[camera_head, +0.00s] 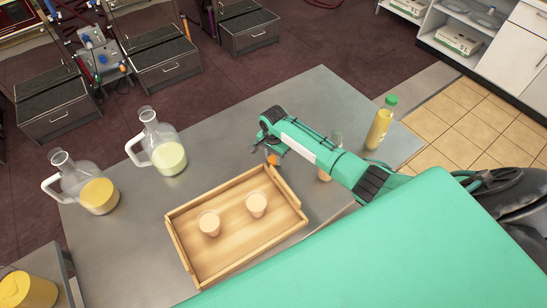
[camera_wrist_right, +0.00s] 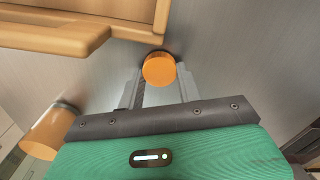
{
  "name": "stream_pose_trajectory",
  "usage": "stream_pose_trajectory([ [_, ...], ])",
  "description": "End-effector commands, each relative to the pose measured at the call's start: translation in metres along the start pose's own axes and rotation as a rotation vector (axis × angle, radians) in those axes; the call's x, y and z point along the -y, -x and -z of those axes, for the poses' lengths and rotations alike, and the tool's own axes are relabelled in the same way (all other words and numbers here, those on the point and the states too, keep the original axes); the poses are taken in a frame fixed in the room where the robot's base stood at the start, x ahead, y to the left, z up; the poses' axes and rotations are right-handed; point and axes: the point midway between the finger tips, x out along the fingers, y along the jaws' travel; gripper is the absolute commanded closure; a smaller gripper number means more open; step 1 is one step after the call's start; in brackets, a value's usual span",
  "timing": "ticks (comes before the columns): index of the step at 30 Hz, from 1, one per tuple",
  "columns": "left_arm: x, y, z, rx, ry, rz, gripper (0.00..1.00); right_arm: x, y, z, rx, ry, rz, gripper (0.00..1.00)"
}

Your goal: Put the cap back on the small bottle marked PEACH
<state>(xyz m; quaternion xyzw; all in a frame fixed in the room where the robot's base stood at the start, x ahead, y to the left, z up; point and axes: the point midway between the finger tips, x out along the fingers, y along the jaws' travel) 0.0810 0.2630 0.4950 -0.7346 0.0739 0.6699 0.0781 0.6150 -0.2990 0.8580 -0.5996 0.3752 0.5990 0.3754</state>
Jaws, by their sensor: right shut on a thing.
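My right gripper (camera_head: 268,153) is shut on an orange cap (camera_head: 272,159), held just beyond the upper right corner of the wooden tray. In the right wrist view the orange cap (camera_wrist_right: 159,69) sits between the two fingertips. A small bottle with peach-coloured contents (camera_head: 324,175) stands on the table, mostly hidden behind my right arm. Its clear upper part (camera_head: 337,137) shows above the arm. An orange-filled container (camera_wrist_right: 48,132), likely this bottle, is at the lower left of the right wrist view. No label is readable. My left gripper is not in view.
The wooden tray (camera_head: 173,238) holds two filled cups, (camera_head: 209,224) and (camera_head: 257,205). A yellow bottle with a green cap (camera_head: 380,124) stands at the right. Two jugs, one pale (camera_head: 163,150) and one yellow (camera_head: 90,190), stand at the left. The table's back middle (camera_head: 225,125) is clear.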

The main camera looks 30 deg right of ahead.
Motion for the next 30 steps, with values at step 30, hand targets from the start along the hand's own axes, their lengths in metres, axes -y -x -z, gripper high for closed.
stream_pose_trajectory([
  [30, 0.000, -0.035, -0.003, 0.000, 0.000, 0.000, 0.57, 0.000, 0.191, 0.000, 0.000, 0.000, 0.000, 0.86],
])
